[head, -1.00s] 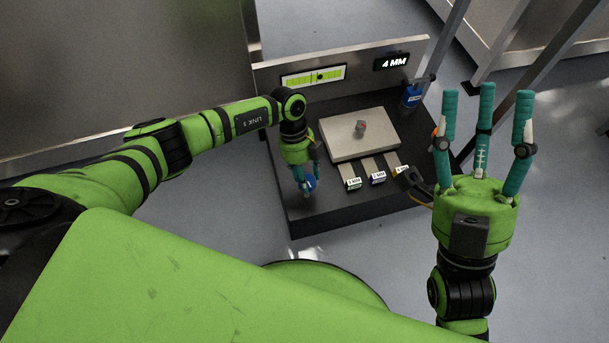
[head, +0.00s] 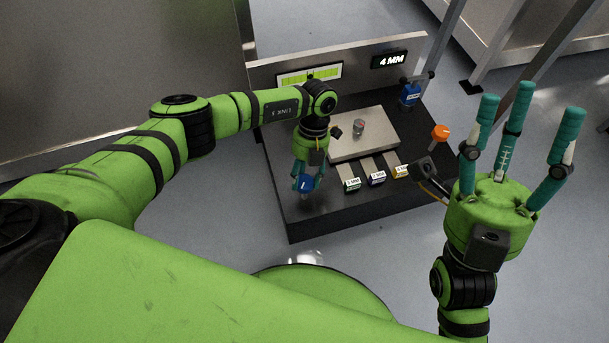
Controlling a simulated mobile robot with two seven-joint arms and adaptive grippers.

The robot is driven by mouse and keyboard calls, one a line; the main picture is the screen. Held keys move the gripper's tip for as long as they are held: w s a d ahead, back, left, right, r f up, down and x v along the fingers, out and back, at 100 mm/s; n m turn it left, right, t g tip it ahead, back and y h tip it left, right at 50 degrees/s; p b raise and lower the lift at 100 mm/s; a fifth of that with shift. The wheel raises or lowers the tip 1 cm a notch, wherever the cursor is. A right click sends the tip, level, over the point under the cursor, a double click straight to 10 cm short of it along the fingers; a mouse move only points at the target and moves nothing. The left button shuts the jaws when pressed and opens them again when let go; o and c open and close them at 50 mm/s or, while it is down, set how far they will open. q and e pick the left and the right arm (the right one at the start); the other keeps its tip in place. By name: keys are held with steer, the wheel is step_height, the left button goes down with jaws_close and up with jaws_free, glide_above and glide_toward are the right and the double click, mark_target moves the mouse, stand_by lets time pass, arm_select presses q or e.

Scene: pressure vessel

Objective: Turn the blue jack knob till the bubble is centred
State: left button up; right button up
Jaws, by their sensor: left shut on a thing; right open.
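The blue jack knob (head: 305,184) is at the front left of the black base. My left gripper (head: 307,178) points down and is shut on this knob, its teal fingers around it. The yellow-green level window (head: 291,78) is on the upright metal panel behind. My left arm's dark joint covers its lower right part; a dark spot shows at that edge, and I cannot tell clearly where the bubble stands. My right gripper (head: 527,140) is open and empty, fingers spread upward, right of the base.
A metal plate (head: 385,125) with a small grey-and-red piece (head: 358,127) lies on the black base (head: 345,215). Several labelled tabs line its front. A display (head: 391,60) reads 4 MM. A blue part (head: 410,94) stands back right; an orange knob (head: 441,132) is right.

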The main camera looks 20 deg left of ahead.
arm_select(q)
steer(key=shift+s+d+m, duration=0.3)
steer(key=shift+s+m, duration=0.05)
steer(key=shift+m, duration=0.05)
steer(key=shift+f, duration=0.1)
steer(key=o, duration=1.1)
steer(key=shift+s, duration=0.1)
steer(key=shift+a, duration=0.1)
steer(key=shift+w, duration=0.25)
steer(key=shift+w+r, duration=0.15)
steer(key=shift+r, duration=0.3)
steer(key=v, duration=1.1)
steer(key=shift+d, duration=0.2)
